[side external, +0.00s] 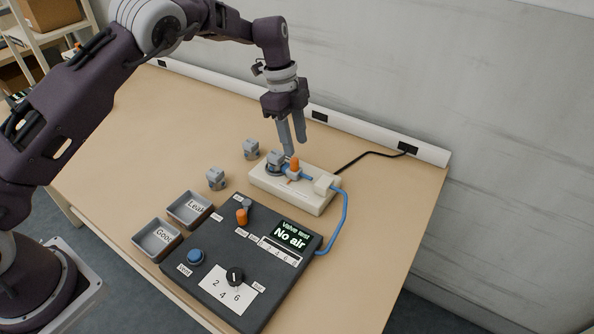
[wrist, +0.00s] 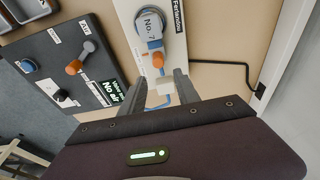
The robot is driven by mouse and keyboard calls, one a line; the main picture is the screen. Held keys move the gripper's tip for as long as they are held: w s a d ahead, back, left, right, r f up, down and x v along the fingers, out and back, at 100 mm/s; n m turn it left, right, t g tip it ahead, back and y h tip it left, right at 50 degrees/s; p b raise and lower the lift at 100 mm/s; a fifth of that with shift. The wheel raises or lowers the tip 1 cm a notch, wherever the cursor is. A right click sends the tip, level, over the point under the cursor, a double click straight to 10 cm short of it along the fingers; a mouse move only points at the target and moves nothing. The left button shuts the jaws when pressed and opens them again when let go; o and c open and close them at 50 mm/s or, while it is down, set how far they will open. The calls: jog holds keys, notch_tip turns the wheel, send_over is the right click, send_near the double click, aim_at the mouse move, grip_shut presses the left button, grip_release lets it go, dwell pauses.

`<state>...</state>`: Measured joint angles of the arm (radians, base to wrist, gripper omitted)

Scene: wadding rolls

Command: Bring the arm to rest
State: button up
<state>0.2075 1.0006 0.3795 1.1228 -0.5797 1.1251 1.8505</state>
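My gripper (side external: 295,147) hangs fingers-down above the white test fixture (side external: 315,200), its fingers apart with nothing between them. In the wrist view the fingers of my gripper (wrist: 160,78) also show apart. A grey valve (side external: 275,157) sits on the left end of the fixture; in the wrist view the valve (wrist: 150,22) carries a "No. 7" label. An orange part (side external: 295,164) stands beside it, and a blue hose (side external: 345,212) leads from the fixture to the dark test panel (side external: 215,262). The panel's display (side external: 291,236) reads "Valve test No air".
Two more grey valves (side external: 251,149) (side external: 216,178) stand on the table left of the fixture. Two grey trays, "Good" (side external: 157,250) and "Leak" (side external: 190,219), lie beside the panel. The panel bears a blue button (side external: 195,256), an orange-tipped lever (side external: 242,217) and a black dial (side external: 235,275). A wall runs behind.

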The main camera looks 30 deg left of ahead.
jog(key=s+a+r+n+t, duration=0.15)
jog(key=s+r+n, duration=0.35)
jog(key=s+r, duration=0.5)
jog(key=s+a+r+n+t, duration=0.15)
jog(key=s+r+n, duration=0.45)
jog(key=r, duration=0.6)
jog(key=s+a+f+n+t+y, duration=0.1)
jog(key=s+n, duration=0.2)
jog(key=s, duration=0.8)
jog(key=s+a+f+n+t+y, duration=0.1)
jog(key=s+n, duration=0.3)
jog(key=s, duration=0.7)
jog(key=shift+s+a+f+t, duration=0.2)
jog(key=shift+a+f+t, duration=0.15)
jog(key=shift+a, duration=0.4)
